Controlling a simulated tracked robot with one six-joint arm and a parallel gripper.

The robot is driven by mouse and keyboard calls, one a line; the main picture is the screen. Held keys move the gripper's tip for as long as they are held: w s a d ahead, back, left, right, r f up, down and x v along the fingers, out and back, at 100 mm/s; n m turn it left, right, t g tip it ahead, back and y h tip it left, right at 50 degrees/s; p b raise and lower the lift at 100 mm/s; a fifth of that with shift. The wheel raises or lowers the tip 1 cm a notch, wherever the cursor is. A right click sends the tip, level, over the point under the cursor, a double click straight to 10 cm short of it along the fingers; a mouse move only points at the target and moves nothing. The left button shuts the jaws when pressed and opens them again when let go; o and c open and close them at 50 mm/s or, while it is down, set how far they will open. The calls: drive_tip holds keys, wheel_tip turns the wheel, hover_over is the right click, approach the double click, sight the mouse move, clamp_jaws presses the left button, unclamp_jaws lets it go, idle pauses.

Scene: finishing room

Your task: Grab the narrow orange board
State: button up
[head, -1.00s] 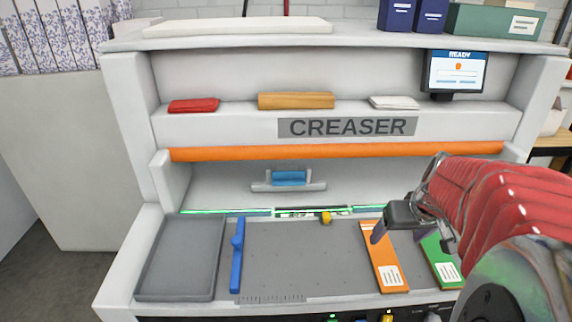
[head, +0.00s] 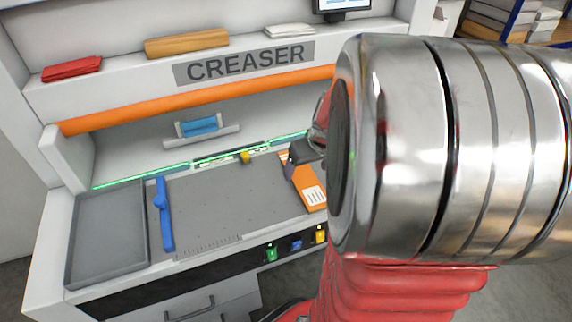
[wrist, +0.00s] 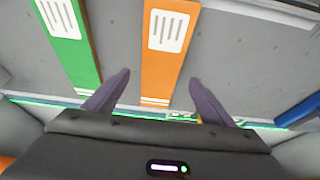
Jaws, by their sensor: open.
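The narrow orange board (head: 310,190), with a white label and thin white stripes near one end, lies flat on the grey bed of the creaser. It also shows in the wrist view (wrist: 162,72). My gripper (wrist: 155,92) is open, its two dark fingers on either side of the striped end of the board in that view, with gaps to both. In the head view my gripper (head: 292,165) is at the board's far end, partly hidden by my arm. I cannot tell its height above the board.
A green board (wrist: 75,45) lies left of the orange one in the wrist view. A blue bar (head: 164,214) and a grey tray (head: 105,240) are at the bed's left. A small yellow piece (head: 245,157) sits at the back edge. The middle of the bed (head: 220,195) is clear.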

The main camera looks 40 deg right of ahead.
sight(303, 176)
drive_tip(key=shift+x, duration=1.9)
drive_tip(key=shift+c, duration=0.7)
drive_tip(key=c, duration=1)
drive_tip(key=shift+r, duration=0.1)
drive_tip(key=shift+c, duration=0.2)
wheel_tip(303, 176, up, 10)
drive_tip(key=shift+a, duration=0.1)
